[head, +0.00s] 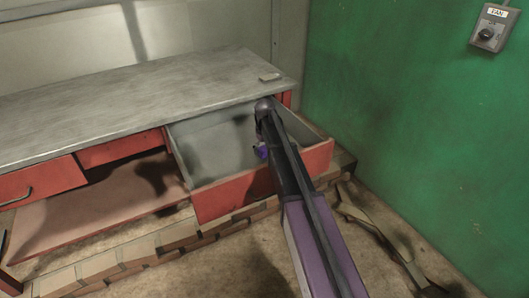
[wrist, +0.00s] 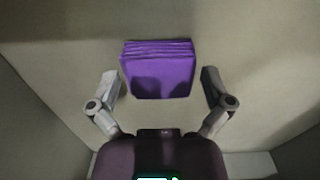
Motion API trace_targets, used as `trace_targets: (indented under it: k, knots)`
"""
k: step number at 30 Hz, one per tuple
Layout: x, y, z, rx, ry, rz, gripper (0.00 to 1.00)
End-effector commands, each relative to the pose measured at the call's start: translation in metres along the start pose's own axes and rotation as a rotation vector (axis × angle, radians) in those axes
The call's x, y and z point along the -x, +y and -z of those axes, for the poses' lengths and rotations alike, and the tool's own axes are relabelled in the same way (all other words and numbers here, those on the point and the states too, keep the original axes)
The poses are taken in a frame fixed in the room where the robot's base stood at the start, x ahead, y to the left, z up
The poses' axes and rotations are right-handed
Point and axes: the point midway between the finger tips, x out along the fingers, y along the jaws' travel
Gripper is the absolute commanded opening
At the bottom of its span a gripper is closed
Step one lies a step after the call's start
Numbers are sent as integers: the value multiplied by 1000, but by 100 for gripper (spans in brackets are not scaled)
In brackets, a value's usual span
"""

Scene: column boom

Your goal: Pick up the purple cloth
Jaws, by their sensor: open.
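The purple cloth (wrist: 158,72) lies folded on the floor of the open drawer, and in the wrist view it sits between and slightly ahead of my open fingers. My gripper (wrist: 163,88) is open and empty, with one finger on each side of the cloth. The height of the fingers above the cloth is hard to tell. In the head view my arm reaches down into the drawer (head: 210,155), and only a small bit of the purple cloth (head: 262,152) shows beside it. The rest is hidden by my arm.
The red drawer front (head: 232,195) and side walls surround my gripper. A green wall (head: 420,120) stands at the right.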

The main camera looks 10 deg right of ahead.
Motion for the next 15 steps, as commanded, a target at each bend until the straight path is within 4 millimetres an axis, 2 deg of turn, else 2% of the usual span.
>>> trace_targets:
  k: [1, 6, 7, 15]
  knots:
    - [0, 0, 0, 0, 0, 0, 97]
    - [0, 0, 0, 0, 0, 0, 46]
    - [0, 0, 0, 0, 0, 0, 41]
    - [0, 0, 0, 0, 0, 0, 41]
